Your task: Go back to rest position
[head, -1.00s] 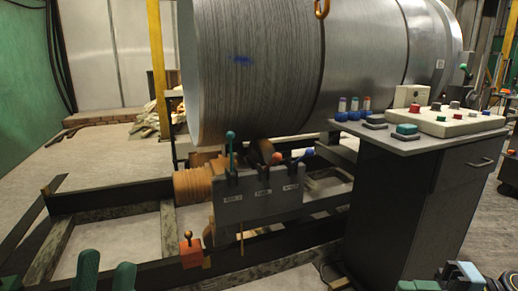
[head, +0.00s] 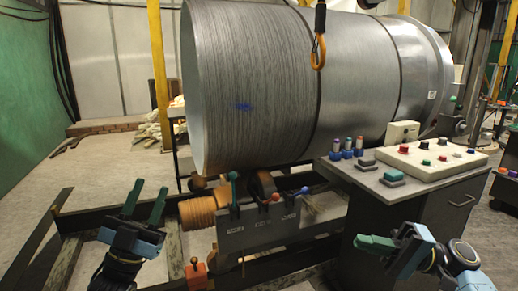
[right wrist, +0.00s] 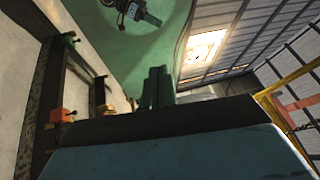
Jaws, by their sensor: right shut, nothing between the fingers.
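My left gripper (head: 146,200) has green fingers on a blue body and is in the lower left of the head view. Its fingers stand apart, pointing up, with nothing between them. It appears in front of the dark floor frame, left of the lever box. My right gripper (head: 375,243) is at the lower right of the head view, its fingers together and pointing left, in front of the console cabinet. In the right wrist view its closed green fingers (right wrist: 157,87) show upright above the dark gripper body, empty.
A large metal cylinder (head: 350,85) lies on a dark frame (head: 100,217). A grey lever box (head: 260,233) stands before it. A console with buttons (head: 437,160) tops a dark cabinet at right. An orange hook (head: 318,53) hangs before the cylinder. Floor is clear at left.

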